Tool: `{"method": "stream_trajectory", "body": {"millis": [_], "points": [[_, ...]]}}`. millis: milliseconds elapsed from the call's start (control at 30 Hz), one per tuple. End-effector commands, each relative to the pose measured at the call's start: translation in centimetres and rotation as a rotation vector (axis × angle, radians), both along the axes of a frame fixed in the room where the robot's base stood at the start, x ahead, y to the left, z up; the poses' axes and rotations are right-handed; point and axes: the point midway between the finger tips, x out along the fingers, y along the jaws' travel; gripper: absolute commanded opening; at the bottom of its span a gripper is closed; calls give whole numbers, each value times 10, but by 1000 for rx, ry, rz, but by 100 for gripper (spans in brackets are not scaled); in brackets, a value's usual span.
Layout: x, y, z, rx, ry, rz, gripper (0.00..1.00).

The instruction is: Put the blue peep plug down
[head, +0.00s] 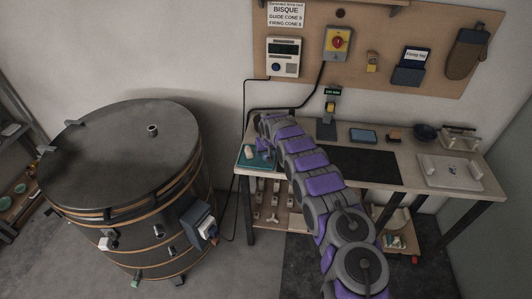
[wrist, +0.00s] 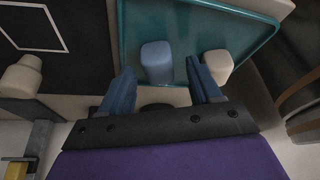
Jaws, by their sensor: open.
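The blue peep plug (wrist: 157,62) stands in a teal tray (wrist: 245,22) in the wrist view. My gripper (wrist: 160,68) is open, with one finger on each side of the blue plug. I see a gap between the plug and each finger. A cream plug (wrist: 219,66) stands in the same tray, just right of the right finger. In the head view the tray (head: 243,164) is at the left end of the workbench, with the cream plug (head: 249,153) in it. My arm hides most of the blue plug there.
A large round kiln (head: 120,160) stands left of the workbench (head: 405,178). A pale board (head: 450,172) lies at the right end. A pegboard (head: 385,20) hangs behind.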

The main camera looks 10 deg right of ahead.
Motion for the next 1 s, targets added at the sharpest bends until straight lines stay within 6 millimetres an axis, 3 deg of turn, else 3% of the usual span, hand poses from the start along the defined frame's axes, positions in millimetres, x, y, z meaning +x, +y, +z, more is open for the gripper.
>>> {"method": "stream_trajectory", "body": {"millis": [700, 1000], "points": [[-34, -4, 86, -3, -1, -1, 63], [-41, -4, 101, -3, -1, -1, 63]]}}
